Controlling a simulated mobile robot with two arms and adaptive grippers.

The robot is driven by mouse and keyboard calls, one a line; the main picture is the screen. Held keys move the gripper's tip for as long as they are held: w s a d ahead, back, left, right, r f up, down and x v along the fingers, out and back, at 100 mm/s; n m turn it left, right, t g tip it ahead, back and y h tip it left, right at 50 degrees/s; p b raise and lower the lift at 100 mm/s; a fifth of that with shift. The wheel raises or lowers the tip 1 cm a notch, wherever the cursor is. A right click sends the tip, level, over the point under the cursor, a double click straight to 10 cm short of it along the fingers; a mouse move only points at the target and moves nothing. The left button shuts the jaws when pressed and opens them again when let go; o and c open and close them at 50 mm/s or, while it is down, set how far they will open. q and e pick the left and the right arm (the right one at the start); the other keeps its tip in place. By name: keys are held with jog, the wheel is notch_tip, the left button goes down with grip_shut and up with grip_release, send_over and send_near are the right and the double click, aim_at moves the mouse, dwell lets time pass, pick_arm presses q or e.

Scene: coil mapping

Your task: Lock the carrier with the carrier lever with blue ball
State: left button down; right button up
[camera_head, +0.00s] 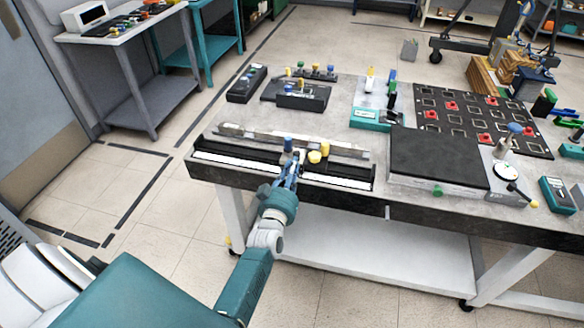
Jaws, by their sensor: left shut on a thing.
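The carrier (340,180) is a long dark and silver rail assembly along the near left edge of the workbench. The carrier lever with blue ball (288,145) stands near its middle, with the ball on top. My left gripper (290,172) reaches in from the front, shut on this lever just below the ball. The fingers hide the lower part of the lever. A yellow ball (325,148) and a yellow knob (314,157) sit close to the right of the blue ball. My right gripper is not in view.
A dark flat plate (438,157) lies right of the carrier on the workbench (400,205). A dial gauge (507,171) stands farther right. A black block with colored knobs (302,97) is behind the carrier. Open floor lies left of the bench.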

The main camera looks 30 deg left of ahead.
pick_arm(q)
jog(key=c, duration=1.6)
grip_release()
jog(key=shift+c, duration=0.2)
jog(key=v, duration=1.2)
jog(key=s+d+f+m+g+h, duration=0.1)
jog(key=s+d+f+g+h, duration=0.2)
jog(key=f, duration=0.7)
jog(key=s+d+f+m+g, duration=0.2)
jog(key=s+d+f, duration=0.25)
jog(key=f, duration=0.55)
jog(key=s+d+f+m+g+h, duration=0.1)
jog(key=s+d+f+g+h, duration=0.2)
jog(key=f, duration=0.7)
jog(key=s+f+m+g, duration=0.1)
jog(key=s+f+g, duration=0.1)
jog(key=s+f, duration=0.5)
jog(key=s+f+m+g, duration=0.1)
jog(key=s+f+g, duration=0.1)
jog(key=s+f, duration=0.5)
jog(key=s+a+f+g, duration=0.2)
jog(key=s, duration=0.8)
jog(key=s+a+f+m+g+y, duration=0.1)
jog(key=s+f+g, duration=0.1)
jog(key=s, duration=0.8)
jog(key=shift+a+m, duration=0.3)
jog(key=shift+a, duration=0.1)
